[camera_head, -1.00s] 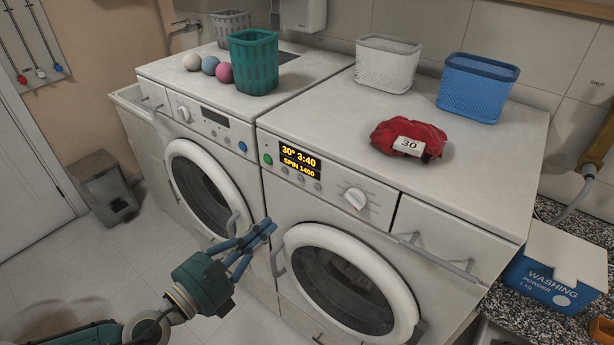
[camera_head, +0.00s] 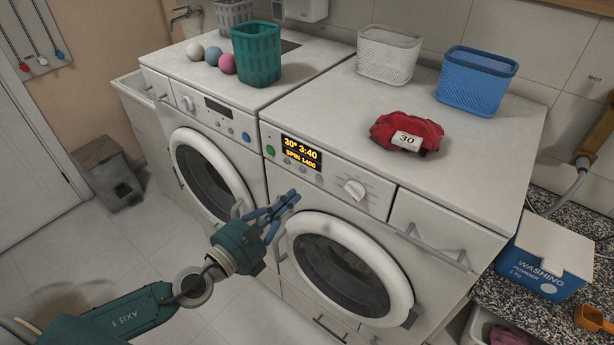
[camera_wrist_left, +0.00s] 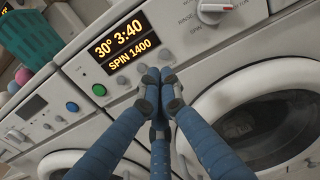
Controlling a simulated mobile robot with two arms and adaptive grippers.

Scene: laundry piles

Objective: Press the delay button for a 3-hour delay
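The right-hand washing machine's display (camera_head: 302,153) is lit and reads "30° 3:40" and "SPIN 1400"; it also shows in the left wrist view (camera_wrist_left: 125,45). Small round grey buttons (camera_head: 303,168) sit in a row under it, also visible in the left wrist view (camera_wrist_left: 123,80). I cannot read which is the delay button. A green button (camera_head: 270,151) is left of the display. My left gripper (camera_head: 294,196) has its blue fingers together and empty, just below the button row. In the left wrist view its fingertips (camera_wrist_left: 158,78) overlap the panel near the buttons; contact is not clear. My right gripper is out of view.
A dial (camera_head: 355,190) is right of the buttons, and the round door (camera_head: 345,270) is below. A second washing machine (camera_head: 205,170) stands to the left. On top are a red cloth tagged "30" (camera_head: 405,133) and several baskets. A washing powder box (camera_head: 545,262) stands at right.

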